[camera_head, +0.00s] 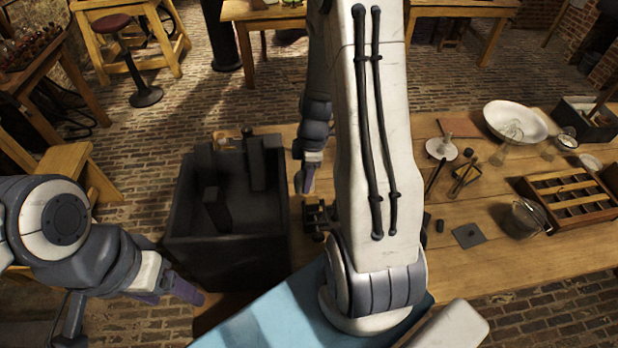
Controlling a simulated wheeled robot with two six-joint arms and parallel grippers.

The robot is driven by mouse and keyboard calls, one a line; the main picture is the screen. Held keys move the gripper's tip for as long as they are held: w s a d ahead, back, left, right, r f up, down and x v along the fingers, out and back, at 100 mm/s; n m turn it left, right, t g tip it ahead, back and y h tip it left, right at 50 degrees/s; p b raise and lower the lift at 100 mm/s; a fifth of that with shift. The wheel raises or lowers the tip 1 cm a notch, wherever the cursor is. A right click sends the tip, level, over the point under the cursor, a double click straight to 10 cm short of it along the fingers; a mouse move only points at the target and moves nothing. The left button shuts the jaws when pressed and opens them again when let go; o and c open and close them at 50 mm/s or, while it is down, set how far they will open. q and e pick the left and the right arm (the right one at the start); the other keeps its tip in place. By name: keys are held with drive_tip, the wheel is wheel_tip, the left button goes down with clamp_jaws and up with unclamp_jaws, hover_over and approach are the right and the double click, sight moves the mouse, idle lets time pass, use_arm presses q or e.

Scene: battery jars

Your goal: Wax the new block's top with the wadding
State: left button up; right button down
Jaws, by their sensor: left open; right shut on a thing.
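My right gripper (306,176) hangs over the table just right of a large dark open box. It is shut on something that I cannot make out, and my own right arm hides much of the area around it. My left gripper (180,291) is open and empty, low at the front left of the box. A dark upright block (255,163) stands at the box's back, and another dark piece (217,210) leans inside. I cannot tell which piece is the new block. A small dark object (318,217) sits below the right gripper. I cannot identify the wadding.
The dark box (225,250) takes up the table's left end. To the right are a white bowl (515,117), a slotted wooden tray (572,190), a metal pot (528,216), and a dark flat square (468,235). The table's front right is fairly clear.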

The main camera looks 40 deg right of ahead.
drive_tip(key=shift+r+p, duration=0.7)
drive_tip(key=shift+r, duration=0.55)
